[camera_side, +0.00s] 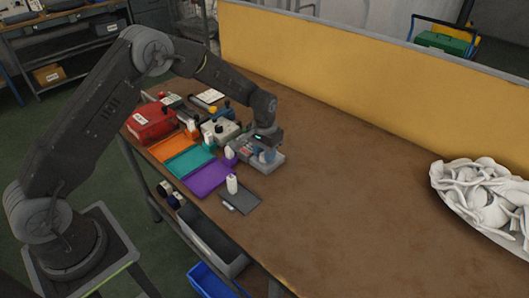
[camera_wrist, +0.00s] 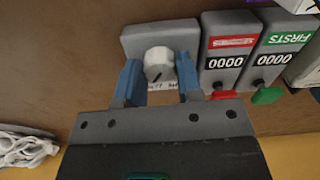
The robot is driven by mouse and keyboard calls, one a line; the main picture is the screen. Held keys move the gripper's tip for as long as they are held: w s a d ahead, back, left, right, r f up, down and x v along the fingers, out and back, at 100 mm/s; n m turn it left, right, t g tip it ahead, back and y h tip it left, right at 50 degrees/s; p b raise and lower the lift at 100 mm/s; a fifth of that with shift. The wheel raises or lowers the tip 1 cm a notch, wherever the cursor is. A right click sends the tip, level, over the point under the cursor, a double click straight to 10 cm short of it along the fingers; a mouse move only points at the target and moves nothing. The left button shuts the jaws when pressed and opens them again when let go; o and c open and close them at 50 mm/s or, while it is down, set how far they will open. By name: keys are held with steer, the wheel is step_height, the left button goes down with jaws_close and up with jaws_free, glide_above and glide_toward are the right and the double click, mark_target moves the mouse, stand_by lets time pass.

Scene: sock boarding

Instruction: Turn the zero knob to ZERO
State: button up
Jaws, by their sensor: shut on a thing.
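The zero knob (camera_wrist: 159,60) is a pale round knob with a dark pointer line, on a grey box (camera_wrist: 190,32) in the wrist view. The line slants down to the left in that picture. Small lettering beside the knob is partly covered and I cannot read it. My gripper (camera_wrist: 158,78) has its two blue fingers on either side of the knob, shut on it.
Two counters reading 0000, one red-labelled (camera_wrist: 226,60) and one green-labelled FIRSTS (camera_wrist: 274,55), stand close beside the knob box. White socks (camera_side: 487,195) are at right; mid-table is clear.

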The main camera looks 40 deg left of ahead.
steer(key=shift+m, duration=1)
steer(key=o, duration=0.9)
steer(key=shift+o, duration=0.2)
step_height(320, 180, up, 14)
steer(key=shift+f, duration=0.1)
